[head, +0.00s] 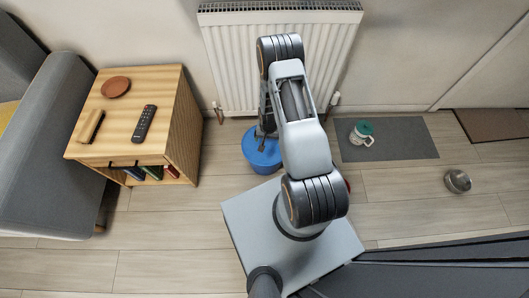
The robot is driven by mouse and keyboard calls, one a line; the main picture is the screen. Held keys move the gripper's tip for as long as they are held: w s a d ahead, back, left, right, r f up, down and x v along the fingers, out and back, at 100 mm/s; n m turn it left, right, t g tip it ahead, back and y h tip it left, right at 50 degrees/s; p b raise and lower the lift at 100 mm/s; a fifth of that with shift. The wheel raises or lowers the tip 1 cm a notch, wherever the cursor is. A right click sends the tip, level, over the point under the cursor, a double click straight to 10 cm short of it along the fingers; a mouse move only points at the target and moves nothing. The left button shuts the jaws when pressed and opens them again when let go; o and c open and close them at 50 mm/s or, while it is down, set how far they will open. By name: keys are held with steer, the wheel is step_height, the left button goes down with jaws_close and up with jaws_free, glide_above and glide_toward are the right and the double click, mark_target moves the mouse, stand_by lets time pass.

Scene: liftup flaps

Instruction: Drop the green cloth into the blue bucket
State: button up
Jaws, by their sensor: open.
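The blue bucket (262,160) stands on the floor in front of the radiator, left of my arm. My gripper (261,142) points down over the bucket, small and partly hidden behind my arm. Its jaws are open. I cannot tell from this view whether the fingertips are inside the bucket's rim or above it. I cannot make out a green cloth in this view. The bucket's inside is too small and too covered to read.
A wooden cabinet (130,120) with a remote (144,124) and a brown bowl (115,87) stands left. The radiator (225,60) is behind. A white mug with a green top (362,132) stands on a grey mat (405,140). A metal bowl (457,181) sits right.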

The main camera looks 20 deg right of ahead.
step_height(320, 180, up, 13)
steer(key=p, duration=0.4)
steer(key=shift+r, duration=0.2)
stand_by(0.4)
steer(key=a+r+n+t+p, duration=0.3)
steer(key=r+p, duration=1)
steer(key=r, duration=2)
steer(key=s+a+r+n+p, duration=0.1)
steer(key=s+r+p, duration=0.3)
steer(key=r, duration=0.5)
steer(key=s+a+r+n+p, duration=0.1)
steer(key=s+r+p, duration=0.3)
steer(key=r, duration=0.5)
steer(key=s+a+r+n+p, duration=0.1)
steer(key=s+a+r+p, duration=0.2)
steer(key=r, duration=0.6)
steer(key=shift+s+a+t+p, duration=0.15)
steer(key=shift+s+t+p, duration=0.15)
steer(key=shift+s+p, duration=0.6)
steer(key=shift+c, duration=0.4)
